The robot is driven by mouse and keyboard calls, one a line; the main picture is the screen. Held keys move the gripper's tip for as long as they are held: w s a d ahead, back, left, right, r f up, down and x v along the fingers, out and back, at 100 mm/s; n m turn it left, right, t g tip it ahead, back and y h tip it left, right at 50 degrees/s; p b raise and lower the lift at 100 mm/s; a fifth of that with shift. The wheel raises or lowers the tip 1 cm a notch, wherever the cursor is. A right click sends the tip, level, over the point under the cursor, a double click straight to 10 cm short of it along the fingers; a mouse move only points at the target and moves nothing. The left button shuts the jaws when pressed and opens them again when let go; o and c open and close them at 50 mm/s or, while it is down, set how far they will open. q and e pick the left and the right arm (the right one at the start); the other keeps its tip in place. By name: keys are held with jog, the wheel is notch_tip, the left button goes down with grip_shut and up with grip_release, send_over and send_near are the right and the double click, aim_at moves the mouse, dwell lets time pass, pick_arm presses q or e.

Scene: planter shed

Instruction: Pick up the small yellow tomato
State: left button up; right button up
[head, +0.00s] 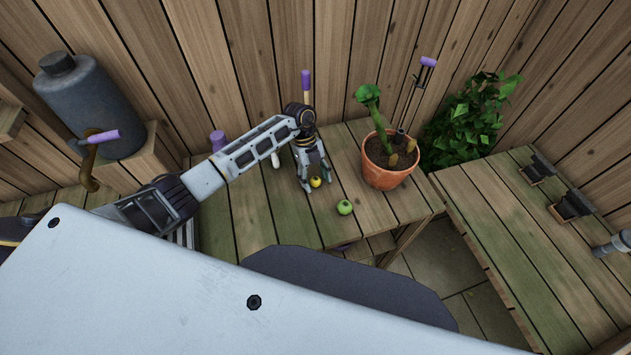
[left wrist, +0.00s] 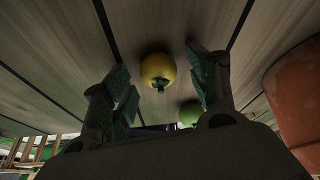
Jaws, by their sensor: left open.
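The small yellow tomato (head: 315,182) lies on the wooden table (head: 244,212) in the head view. It also shows in the left wrist view (left wrist: 158,70), between and just beyond the fingertips, with its dark stem end facing the camera. My left gripper (head: 314,186) points down at the table around the tomato. In the left wrist view its two fingers (left wrist: 160,85) are spread apart, with a gap on both sides of the tomato. Whether a finger touches the table cannot be told. My right gripper is in neither view.
A green tomato (head: 345,208) lies close by, nearer the table's front edge. A terracotta pot (head: 389,162) with a plant stands to the right. A white object (head: 275,160) lies left of the gripper. A second bench (head: 530,240) holds dark items.

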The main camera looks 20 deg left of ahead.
aim_at(315, 179)
pick_arm(q)
jog(key=c, duration=0.9)
jog(key=shift+r, duration=0.2)
jog(key=shift+r+b, duration=0.45)
jog(key=shift+r, duration=4.4)
